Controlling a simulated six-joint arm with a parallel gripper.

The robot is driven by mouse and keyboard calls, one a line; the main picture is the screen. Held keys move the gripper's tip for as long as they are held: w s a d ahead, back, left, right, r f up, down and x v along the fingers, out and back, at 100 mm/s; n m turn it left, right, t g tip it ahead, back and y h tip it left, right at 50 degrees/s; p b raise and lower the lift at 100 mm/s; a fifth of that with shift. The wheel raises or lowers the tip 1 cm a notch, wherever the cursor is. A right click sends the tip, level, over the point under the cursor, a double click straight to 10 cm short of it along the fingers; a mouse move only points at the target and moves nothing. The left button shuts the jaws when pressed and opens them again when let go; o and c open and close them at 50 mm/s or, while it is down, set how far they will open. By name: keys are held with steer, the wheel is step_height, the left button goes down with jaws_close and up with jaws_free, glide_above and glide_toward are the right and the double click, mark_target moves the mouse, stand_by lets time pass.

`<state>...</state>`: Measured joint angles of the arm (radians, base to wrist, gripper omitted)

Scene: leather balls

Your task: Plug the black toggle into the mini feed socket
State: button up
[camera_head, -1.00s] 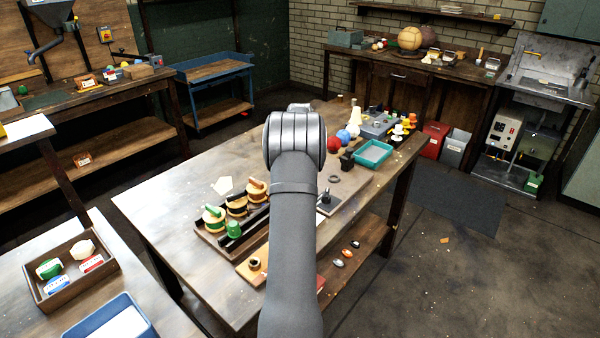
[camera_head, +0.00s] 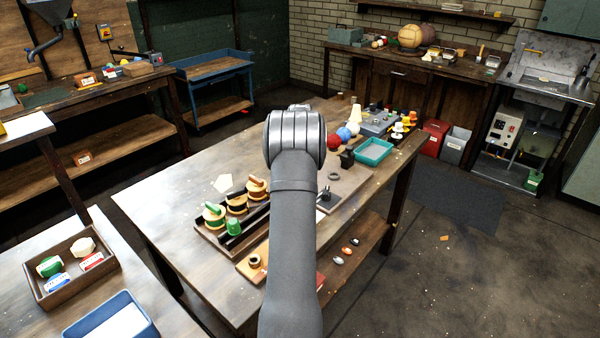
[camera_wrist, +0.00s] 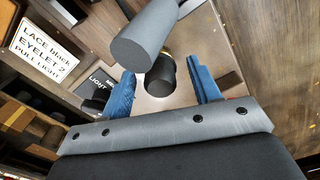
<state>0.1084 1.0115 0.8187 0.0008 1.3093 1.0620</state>
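My gripper (camera_wrist: 164,92) shows in the wrist view with two blue fingers apart. A short black cylinder (camera_wrist: 160,82) stands between the fingers in the picture, with gaps on both sides; I cannot tell whether it is the toggle or the socket, or how deep it lies. A thicker dark grey cylinder (camera_wrist: 142,50) crosses above it and covers part of it. A dark card (camera_wrist: 94,88) with partly hidden lettering lies left of the fingers. In the head view my arm hides the gripper and the bench beneath it.
A white card (camera_wrist: 45,45) reads "LACE black EYELET 2 PULL LIGHT". On the bench (camera_head: 165,199) are a rack of spools (camera_head: 237,204) left of my arm, and a small plate with a black post (camera_head: 326,195), a ring (camera_head: 335,176) and a teal tray (camera_head: 373,152) right of it.

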steer(key=shift+r, duration=0.1)
step_height(320, 180, up, 17)
stand_by(0.5)
steer(key=shift+r, duration=0.1)
step_height(320, 180, down, 17)
steer(key=shift+f, duration=0.2)
stand_by(0.5)
